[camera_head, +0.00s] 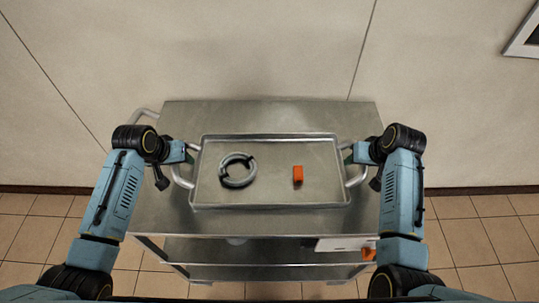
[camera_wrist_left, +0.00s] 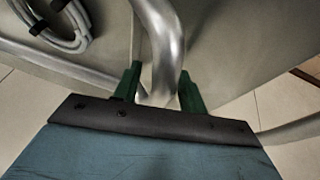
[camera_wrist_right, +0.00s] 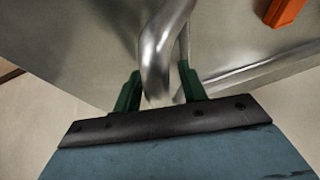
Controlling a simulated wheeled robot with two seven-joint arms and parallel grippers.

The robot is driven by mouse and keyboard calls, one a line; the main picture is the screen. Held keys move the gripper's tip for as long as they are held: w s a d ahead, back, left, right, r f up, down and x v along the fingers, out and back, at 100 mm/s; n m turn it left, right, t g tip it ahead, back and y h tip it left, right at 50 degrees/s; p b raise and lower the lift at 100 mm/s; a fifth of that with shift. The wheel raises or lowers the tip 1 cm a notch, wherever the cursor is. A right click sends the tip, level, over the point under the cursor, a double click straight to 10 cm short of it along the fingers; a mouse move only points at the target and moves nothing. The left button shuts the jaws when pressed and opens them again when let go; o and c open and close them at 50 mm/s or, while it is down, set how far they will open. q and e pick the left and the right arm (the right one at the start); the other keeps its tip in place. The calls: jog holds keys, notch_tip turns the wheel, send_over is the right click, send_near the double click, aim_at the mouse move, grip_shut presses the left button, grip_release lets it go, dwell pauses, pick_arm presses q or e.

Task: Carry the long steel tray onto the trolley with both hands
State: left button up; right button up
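The long steel tray (camera_head: 270,190) is level over the top of the steel trolley (camera_head: 345,117). I cannot tell whether it rests on the top or hangs just above it. My left gripper (camera_head: 189,153) is shut on the tray's left handle (camera_wrist_left: 163,45), which lies between the green fingers (camera_wrist_left: 159,85). My right gripper (camera_head: 347,155) is shut on the right handle (camera_wrist_right: 157,50) in the same way, between its fingers (camera_wrist_right: 159,85).
The trolley has lower shelves (camera_head: 265,251) and a push rail (camera_head: 144,113) at its left end. A white item and another orange piece (camera_head: 368,254) show on a lower shelf. A pale wall (camera_head: 230,50) stands behind, and tiled floor is clear at both sides.

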pick_arm(q)
jog(key=shift+r, duration=0.1)
pick_arm(e)
jog(key=shift+r, duration=0.1)
pick_arm(q)
jog(key=v, duration=1.1)
jog(key=shift+s+r, duration=0.15)
jog(key=shift+r, duration=0.2)
pick_arm(e)
jog(key=v, duration=1.2)
